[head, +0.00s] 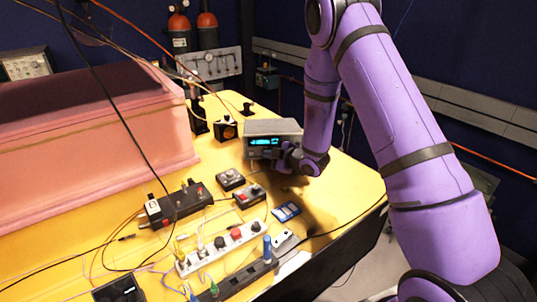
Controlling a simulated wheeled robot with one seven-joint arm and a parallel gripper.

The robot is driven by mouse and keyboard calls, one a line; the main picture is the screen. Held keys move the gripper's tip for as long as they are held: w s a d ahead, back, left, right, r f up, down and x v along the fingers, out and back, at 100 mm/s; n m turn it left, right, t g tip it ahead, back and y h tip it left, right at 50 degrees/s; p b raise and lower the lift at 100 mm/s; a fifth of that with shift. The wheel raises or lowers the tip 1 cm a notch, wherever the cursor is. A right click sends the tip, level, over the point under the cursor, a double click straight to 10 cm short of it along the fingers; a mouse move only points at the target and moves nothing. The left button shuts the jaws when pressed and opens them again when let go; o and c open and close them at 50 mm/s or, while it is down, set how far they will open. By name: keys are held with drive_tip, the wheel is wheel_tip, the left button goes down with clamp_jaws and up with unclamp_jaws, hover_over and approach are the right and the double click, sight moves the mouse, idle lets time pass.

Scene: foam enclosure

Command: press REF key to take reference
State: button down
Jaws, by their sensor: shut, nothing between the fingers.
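A grey box instrument (282,126) with a glowing cyan display stands on the yellow table. Its front face is partly covered by my gripper. My gripper (280,156) is at the lower part of that front face, at the end of my purple arm. The gripper is shut with nothing held. I cannot tell whether its fingertips touch the panel. The REF key cannot be made out; the keys are too small or hidden behind the gripper.
A pink foam block (90,150) fills the left of the yellow table (335,195). Small control boxes (231,180), a black device (175,205) and a white power strip (225,245) lie in front of the instrument. Loose cables hang and cross at left. Red-topped cylinders (207,30) stand behind.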

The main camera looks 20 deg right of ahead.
drive_tip(key=shift+w+d, duration=0.1)
drive_tip(key=shift+w, duration=0.1)
idle(0.6)
drive_tip(key=shift+s+f, duration=0.1)
drive_tip(key=shift+s, duration=0.55)
drive_tip(key=shift+s, duration=0.1)
drive_tip(key=shift+s+a+r, duration=0.2)
drive_tip(key=shift+s+a, duration=0.05)
drive_tip(key=shift+s, duration=0.55)
drive_tip(key=shift+s+a+r, duration=0.2)
drive_tip(key=shift+s+a, duration=0.05)
drive_tip(key=shift+s, duration=0.5)
drive_tip(key=shift+s+a+r, duration=0.2)
drive_tip(key=shift+s+a, duration=0.05)
drive_tip(key=shift+s, duration=0.55)
